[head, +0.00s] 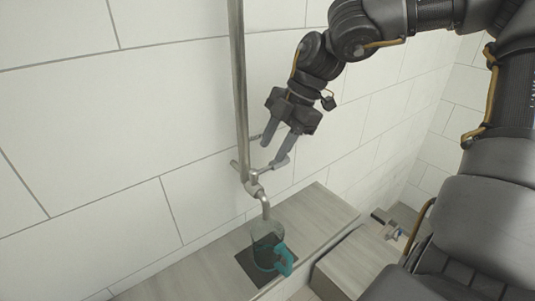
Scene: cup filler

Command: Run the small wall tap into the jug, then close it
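The small wall tap (257,188) sits at the lower end of a vertical metal pipe, with its spout curving down. A see-through teal jug (266,236) stands upright below the spout, its teal handle pointing to the lower right. It stands on a dark square mat (248,268). My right gripper (274,153) points down above the tap, its two grey fingers apart with a gap between them. The fingertips are close to the tap's lever; I cannot tell whether they touch it. No water stream can be made out. My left gripper is out of view.
The vertical pipe (239,90) runs up the white tiled wall (130,120) left of my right gripper. The grey counter (316,210) has clear room right of the jug. A lower grey block (352,262) stands at the right, with small items behind it.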

